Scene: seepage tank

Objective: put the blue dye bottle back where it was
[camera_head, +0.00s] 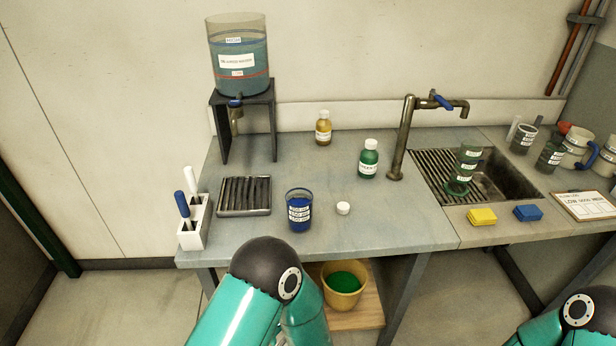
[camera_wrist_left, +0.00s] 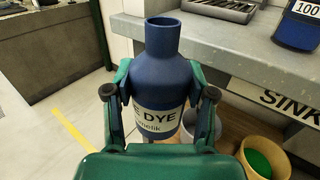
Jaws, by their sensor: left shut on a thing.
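The blue dye bottle (camera_wrist_left: 165,65) shows large in the left wrist view, with a white label partly reading "E DYE" and a bare neck without a cap. My left gripper (camera_wrist_left: 160,92) is shut around its body, with a finger on each side. The bottle is held off the counter, in front of its edge. In the head view the bottle and this gripper are hidden behind my left arm. A white cap (camera_head: 343,208) lies on the counter, right of a beaker of blue liquid (camera_head: 299,222). My right gripper is out of view.
A green bottle (camera_head: 369,160) and a yellow bottle (camera_head: 323,130) stand towards the back. A grated tray (camera_head: 244,210), a tool holder (camera_head: 194,236) and a tank on a stand (camera_head: 240,85) are at left. A bucket (camera_head: 344,297) stands below. Bare counter lies around the cap.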

